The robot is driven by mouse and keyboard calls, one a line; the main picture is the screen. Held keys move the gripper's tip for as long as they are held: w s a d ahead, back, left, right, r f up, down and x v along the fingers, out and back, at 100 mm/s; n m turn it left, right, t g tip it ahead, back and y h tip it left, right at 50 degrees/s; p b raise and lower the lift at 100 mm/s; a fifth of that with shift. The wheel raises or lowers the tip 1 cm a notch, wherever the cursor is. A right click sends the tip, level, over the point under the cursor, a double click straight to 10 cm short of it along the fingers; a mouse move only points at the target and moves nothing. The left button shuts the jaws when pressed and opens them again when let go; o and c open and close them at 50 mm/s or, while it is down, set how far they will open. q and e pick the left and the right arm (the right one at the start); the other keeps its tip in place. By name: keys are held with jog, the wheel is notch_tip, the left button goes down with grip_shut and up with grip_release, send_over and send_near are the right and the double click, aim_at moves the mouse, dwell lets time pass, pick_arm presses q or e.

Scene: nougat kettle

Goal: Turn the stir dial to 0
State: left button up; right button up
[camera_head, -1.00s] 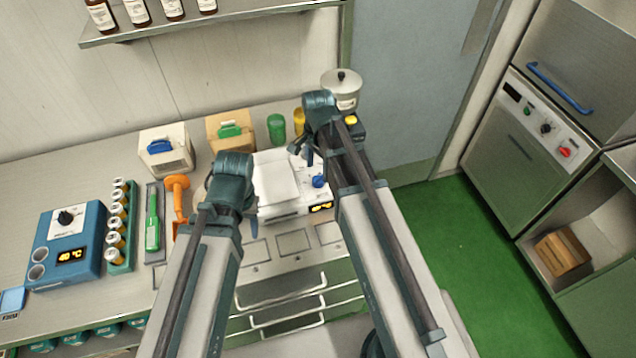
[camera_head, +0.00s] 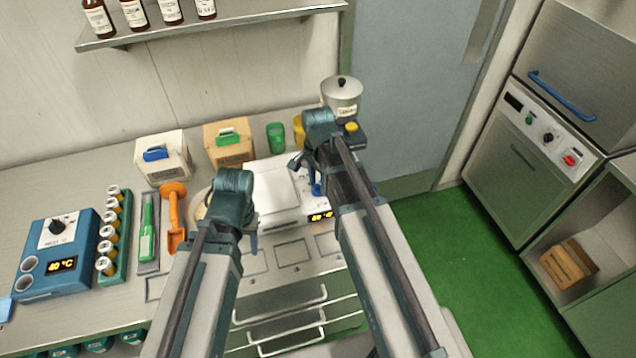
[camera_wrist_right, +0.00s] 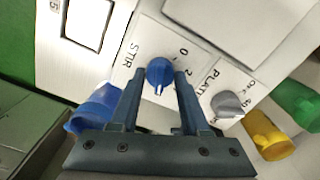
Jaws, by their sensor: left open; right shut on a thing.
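The stir dial (camera_wrist_right: 160,72) is a round blue knob on the white hotplate stirrer (camera_head: 272,195), beside the printed word STIR. In the right wrist view it sits between the two fingertips of my right gripper (camera_wrist_right: 161,80), which is shut on it. A pale pointer mark on the dial faces the gripper's palm. The printed 0 is on the dial's far side. In the head view the dial is partly covered by my right arm. My left gripper (camera_head: 252,236) is open and empty near the stirrer's front left corner.
The grey plate dial (camera_wrist_right: 226,103) is close to the right finger. A lit display (camera_head: 321,216) is on the stirrer's front. A metal pot (camera_head: 341,92) stands behind my right wrist. Green and yellow cups, boxes, an orange scoop (camera_head: 173,210) and a blue heater (camera_head: 58,255) share the counter.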

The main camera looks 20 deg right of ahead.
jog(key=shift+n, duration=0.4)
grip_shut()
jog(key=n, duration=0.5)
jog(key=shift+n, duration=0.4)
jog(key=n, duration=1.3)
jog(key=shift+n, duration=0.3)
jog(key=n, duration=0.6)
jog(key=shift+n, duration=0.4)
jog(key=o, duration=1.2)
grip_release()
jog(key=shift+c, duration=0.2)
